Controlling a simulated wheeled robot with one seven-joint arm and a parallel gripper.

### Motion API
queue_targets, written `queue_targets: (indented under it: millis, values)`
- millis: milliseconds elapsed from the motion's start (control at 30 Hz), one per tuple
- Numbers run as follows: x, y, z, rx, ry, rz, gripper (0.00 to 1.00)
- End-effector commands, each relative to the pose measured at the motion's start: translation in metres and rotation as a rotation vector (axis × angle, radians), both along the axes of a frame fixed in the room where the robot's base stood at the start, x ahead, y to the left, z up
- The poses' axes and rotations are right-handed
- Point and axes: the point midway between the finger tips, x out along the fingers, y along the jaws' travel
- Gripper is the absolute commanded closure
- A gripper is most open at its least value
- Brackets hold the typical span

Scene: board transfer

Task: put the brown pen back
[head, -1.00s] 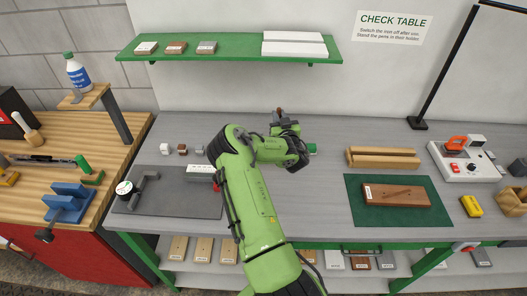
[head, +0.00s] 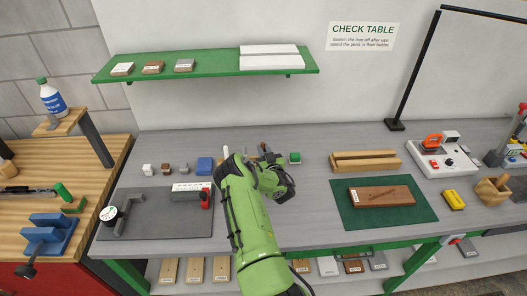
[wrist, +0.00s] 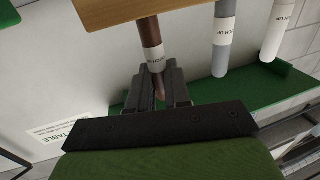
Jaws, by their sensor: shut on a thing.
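In the wrist view, the brown pen (wrist: 149,32) has a white label band and lies between the two fingers of my gripper (wrist: 160,86), which is shut on it. The pen's far end meets the edge of a wooden block (wrist: 120,10). I cannot tell whether it sits in the block or only touches it. A grey pen (wrist: 222,42) and a white pen (wrist: 278,30) extend from the same block beside it. In the head view, my gripper (head: 268,156) is low over the back of the table, and my arm hides the block.
A grooved wooden block (head: 365,161) and a green mat (head: 345,212) with a brown board (head: 381,196) lie to the right. A green shelf (head: 205,72) hangs above.

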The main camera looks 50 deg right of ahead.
Motion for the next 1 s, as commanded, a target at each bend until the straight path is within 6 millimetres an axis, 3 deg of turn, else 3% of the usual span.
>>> queue_targets:
  millis: [267,300,433,700,833,1000]
  values:
    - [0.0,0.0,-0.011,0.0,0.0,0.0,1.0]
    - [0.0,0.0,-0.009,0.0,0.0,0.0,0.76]
    - [0.0,0.0,-0.009,0.0,0.0,0.0,0.57]
    - [0.0,0.0,-0.007,0.0,0.0,0.0,0.57]
    - [-0.001,0.001,0.006,0.0,0.001,0.0,0.57]
    - [-0.041,0.028,0.0,0.002,0.007,-0.003,0.57]
